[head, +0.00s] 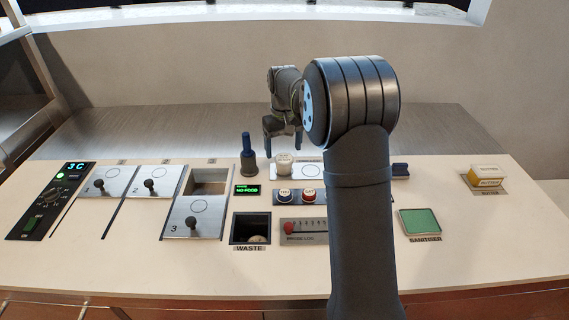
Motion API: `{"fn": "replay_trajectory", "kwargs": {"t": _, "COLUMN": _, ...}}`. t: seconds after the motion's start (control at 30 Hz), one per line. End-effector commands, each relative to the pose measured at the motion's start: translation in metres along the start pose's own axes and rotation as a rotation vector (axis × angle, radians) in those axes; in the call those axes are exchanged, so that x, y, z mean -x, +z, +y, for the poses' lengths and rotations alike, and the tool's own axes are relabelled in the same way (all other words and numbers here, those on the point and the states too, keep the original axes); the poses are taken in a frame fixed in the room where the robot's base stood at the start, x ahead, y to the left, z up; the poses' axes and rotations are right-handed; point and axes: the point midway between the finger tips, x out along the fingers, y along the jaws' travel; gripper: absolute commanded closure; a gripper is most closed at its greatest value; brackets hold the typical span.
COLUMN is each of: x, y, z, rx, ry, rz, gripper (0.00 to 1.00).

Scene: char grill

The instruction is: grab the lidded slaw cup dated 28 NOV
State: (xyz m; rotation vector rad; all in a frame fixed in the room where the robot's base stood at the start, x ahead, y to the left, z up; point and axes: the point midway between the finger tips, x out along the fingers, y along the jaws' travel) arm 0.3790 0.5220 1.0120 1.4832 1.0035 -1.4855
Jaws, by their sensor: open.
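A small white cup-like container (284,164) stands on the counter near the middle of the head view. It is pale on top, and no date can be read on it at this size. My gripper (283,148) hangs behind and above it, fingers pointing down and spread apart, with nothing seen between them. Whether the fingers are level with the container cannot be told. No 28 NOV marking is legible anywhere. My arm hides part of the counter right of the container.
Lid 3 (192,218) is slid forward, exposing a well. A butter box (486,176) and green sanitiser pad (420,222) lie right.

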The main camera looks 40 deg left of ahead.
Motion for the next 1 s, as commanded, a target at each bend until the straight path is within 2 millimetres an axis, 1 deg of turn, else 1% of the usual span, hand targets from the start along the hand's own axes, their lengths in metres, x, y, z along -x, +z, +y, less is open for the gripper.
{"fn": "replay_trajectory", "kwargs": {"t": 0.03, "x": -0.004, "y": 0.0, "z": 0.0, "rx": 0.0, "ry": 0.0, "rz": -0.001, "gripper": 0.23}}
{"fn": "replay_trajectory", "kwargs": {"t": 0.17, "x": -0.011, "y": 0.0, "z": 0.0, "rx": 0.0, "ry": 0.0, "rz": 0.001, "gripper": 0.23}}
{"fn": "replay_trajectory", "kwargs": {"t": 0.27, "x": -0.023, "y": 0.0, "z": 0.002, "rx": 0.0, "ry": 0.0, "rz": -0.002, "gripper": 0.23}}
{"fn": "replay_trajectory", "kwargs": {"t": 0.4, "x": -0.045, "y": -0.001, "z": 0.004, "rx": 0.0, "ry": 0.0, "rz": -0.001, "gripper": 0.23}}
{"fn": "replay_trajectory", "kwargs": {"t": 0.5, "x": -0.056, "y": -0.002, "z": 0.003, "rx": 0.0, "ry": 0.0, "rz": 0.0, "gripper": 0.23}}
{"fn": "replay_trajectory", "kwargs": {"t": 0.6, "x": -0.06, "y": -0.002, "z": 0.003, "rx": 0.0, "ry": 0.0, "rz": 0.001, "gripper": 0.23}}
{"fn": "replay_trajectory", "kwargs": {"t": 0.77, "x": -0.06, "y": -0.002, "z": 0.003, "rx": 0.0, "ry": 0.0, "rz": 0.001, "gripper": 0.23}}
{"fn": "replay_trajectory", "kwargs": {"t": 0.8, "x": -0.06, "y": -0.002, "z": 0.003, "rx": 0.0, "ry": 0.0, "rz": 0.001, "gripper": 0.25}}
{"fn": "replay_trajectory", "kwargs": {"t": 0.87, "x": -0.059, "y": -0.002, "z": 0.003, "rx": 0.0, "ry": 0.0, "rz": 0.001, "gripper": 0.37}}
{"fn": "replay_trajectory", "kwargs": {"t": 0.9, "x": -0.059, "y": -0.002, "z": 0.003, "rx": 0.0, "ry": 0.0, "rz": 0.001, "gripper": 0.45}}
{"fn": "replay_trajectory", "kwargs": {"t": 0.97, "x": -0.059, "y": -0.002, "z": 0.004, "rx": 0.0, "ry": 0.0, "rz": 0.001, "gripper": 0.57}}
{"fn": "replay_trajectory", "kwargs": {"t": 1.0, "x": -0.059, "y": -0.002, "z": 0.004, "rx": 0.0, "ry": 0.0, "rz": 0.001, "gripper": 0.65}}
